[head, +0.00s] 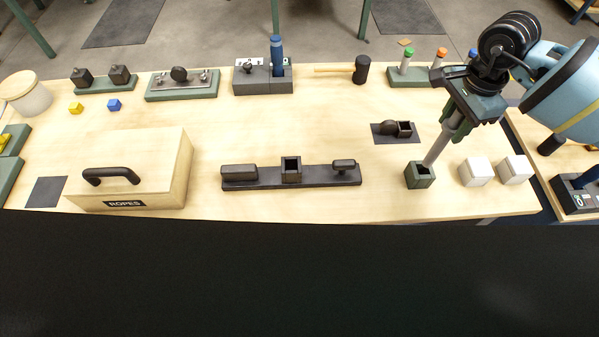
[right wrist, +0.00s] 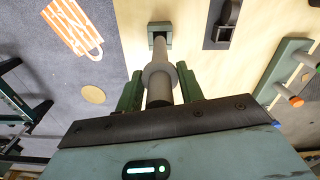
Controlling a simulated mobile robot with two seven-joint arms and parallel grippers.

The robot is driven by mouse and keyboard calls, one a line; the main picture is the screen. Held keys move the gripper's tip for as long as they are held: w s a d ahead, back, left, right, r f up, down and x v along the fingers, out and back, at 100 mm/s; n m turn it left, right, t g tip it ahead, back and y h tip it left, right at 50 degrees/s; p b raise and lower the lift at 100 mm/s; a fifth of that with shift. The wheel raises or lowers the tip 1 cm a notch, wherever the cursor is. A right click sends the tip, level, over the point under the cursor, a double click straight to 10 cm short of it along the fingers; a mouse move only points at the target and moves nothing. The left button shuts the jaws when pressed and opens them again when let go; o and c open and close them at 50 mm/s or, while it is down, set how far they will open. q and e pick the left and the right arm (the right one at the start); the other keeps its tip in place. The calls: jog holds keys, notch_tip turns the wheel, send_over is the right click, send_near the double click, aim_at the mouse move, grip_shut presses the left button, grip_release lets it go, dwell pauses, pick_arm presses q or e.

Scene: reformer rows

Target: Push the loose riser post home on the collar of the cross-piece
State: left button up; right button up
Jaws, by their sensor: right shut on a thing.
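My right gripper (head: 457,128) is shut around a grey post (head: 437,150) that leans down to the left. The post also shows in the right wrist view (right wrist: 159,57), with a wider ring between the green fingers (right wrist: 158,90). Its far end is at the mouth of a dark green square block (head: 420,177); I cannot tell how deep it sits. A dark cross-piece (head: 330,178) lies left of it on the table, with an upright square open collar (head: 291,170) at its middle and a raised block near each end. My left gripper is not in view.
Two white blocks (head: 476,172) stand close right of the green block. A dark mat (head: 383,138) with a dark part lies behind it. A wooden ROPES box (head: 150,165) stands left of the cross-piece. A hammer (head: 361,70) lies at the back. The table between the cross-piece and the green block is clear.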

jog(key=s+a+n, duration=0.8)
jog(key=s+n, duration=0.2)
jog(key=n, duration=0.4)
jog(key=shift+s+a+r+n, duration=0.25)
jog(key=shift+s+r+n, duration=0.05)
jog(key=shift+r+n, duration=0.1)
